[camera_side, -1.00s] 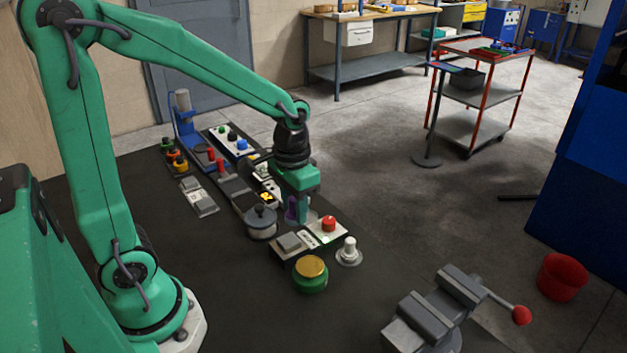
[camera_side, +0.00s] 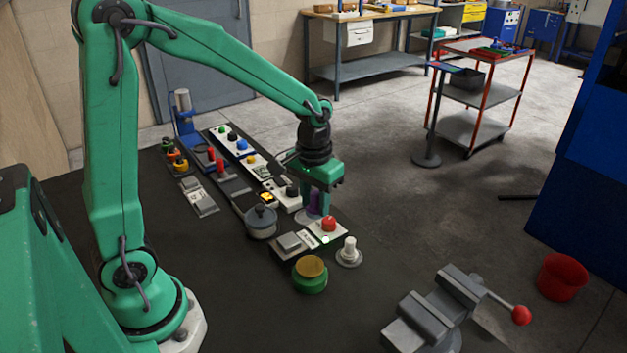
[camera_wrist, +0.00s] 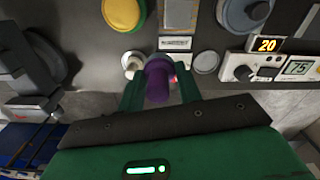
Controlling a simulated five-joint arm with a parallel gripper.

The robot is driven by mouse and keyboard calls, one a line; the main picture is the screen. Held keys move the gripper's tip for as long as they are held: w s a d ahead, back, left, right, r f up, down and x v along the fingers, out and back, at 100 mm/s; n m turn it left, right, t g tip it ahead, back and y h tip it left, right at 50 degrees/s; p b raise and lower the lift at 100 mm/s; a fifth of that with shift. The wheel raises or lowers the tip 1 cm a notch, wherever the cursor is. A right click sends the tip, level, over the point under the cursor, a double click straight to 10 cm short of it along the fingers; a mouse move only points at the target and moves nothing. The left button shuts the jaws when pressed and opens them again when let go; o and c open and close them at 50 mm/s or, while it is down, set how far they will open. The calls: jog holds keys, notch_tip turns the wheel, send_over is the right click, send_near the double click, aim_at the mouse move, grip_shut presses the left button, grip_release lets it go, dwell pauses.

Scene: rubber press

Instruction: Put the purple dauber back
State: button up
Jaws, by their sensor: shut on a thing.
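The purple dauber (camera_side: 313,203) is between the fingers of my gripper (camera_side: 316,208), which is shut on it. In the wrist view the dauber (camera_wrist: 157,82) stands out between the two green fingers of my gripper (camera_wrist: 158,92). In the side view a pale round disc (camera_side: 304,217) lies just below and left of the dauber; it appears apart from the dauber in the wrist view (camera_wrist: 206,62). The dauber's lower end is partly hidden by the fingers, and I cannot tell its exact height.
A red button box (camera_side: 329,225) is close in front of my gripper. A white knob on a round base (camera_side: 348,252), a yellow-topped green jar (camera_side: 310,275) and a grey lidded pot (camera_side: 260,222) stand nearby. A vise (camera_side: 440,303) is at front right. Bare mat lies front left.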

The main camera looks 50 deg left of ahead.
jog(key=shift+w+n, duration=0.5)
jog(key=shift+w, duration=0.65)
send_over(306, 217)
notch_tip(306, 217, down, 8)
jog(key=shift+d+r, duration=0.1)
jog(key=shift+r, duration=0.05)
jog(key=shift+s, duration=0.1)
jog(key=shift+f, duration=2)
jog(key=shift+f, duration=0.15)
jog(key=o, duration=0.7)
jog(key=shift+c, duration=0.2)
